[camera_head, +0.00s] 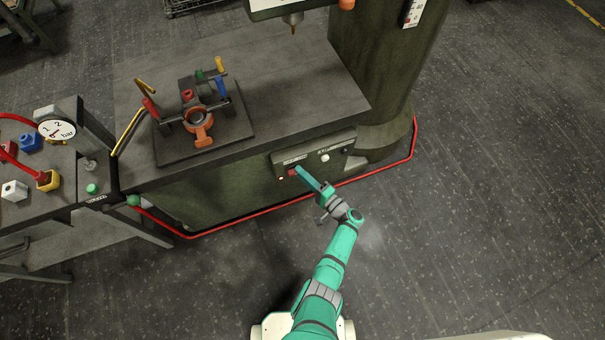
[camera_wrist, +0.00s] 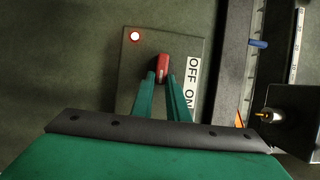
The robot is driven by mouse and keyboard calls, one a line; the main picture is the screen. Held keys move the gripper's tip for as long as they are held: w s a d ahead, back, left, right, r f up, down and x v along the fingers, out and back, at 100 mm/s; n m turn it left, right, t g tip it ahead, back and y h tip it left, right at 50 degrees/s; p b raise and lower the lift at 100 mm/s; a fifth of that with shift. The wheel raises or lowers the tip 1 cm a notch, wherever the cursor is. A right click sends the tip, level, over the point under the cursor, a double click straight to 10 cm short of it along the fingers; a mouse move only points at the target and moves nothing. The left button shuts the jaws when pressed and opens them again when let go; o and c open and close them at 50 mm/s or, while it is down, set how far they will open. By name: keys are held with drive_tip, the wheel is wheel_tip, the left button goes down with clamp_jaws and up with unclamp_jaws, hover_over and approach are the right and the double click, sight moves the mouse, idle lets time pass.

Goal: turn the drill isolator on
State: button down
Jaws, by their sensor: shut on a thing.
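The isolator is a red handle (camera_wrist: 163,64) on a grey panel (camera_wrist: 128,80) in the wrist view. A white label (camera_wrist: 192,82) beside it reads OFF and ON. I cannot tell for sure which word the handle points to.
A dark table (camera_head: 300,75) above the panel bears a fixture (camera_head: 200,118) with an orange part and coloured handles. A column (camera_head: 385,60) and drill head stand behind. A side bench (camera_head: 40,215) with a gauge (camera_head: 57,129) is at left. A red line edges the base; floor at right is clear.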

drive_tip(key=shift+w+a, duration=0.15)
drive_tip(key=shift+a, duration=0.1)
drive_tip(key=c, duration=1.7)
unclamp_jaws()
drive_tip(key=shift+d, duration=0.2)
drive_tip(key=v, duration=1)
drive_tip(key=shift+s+d, duration=0.25)
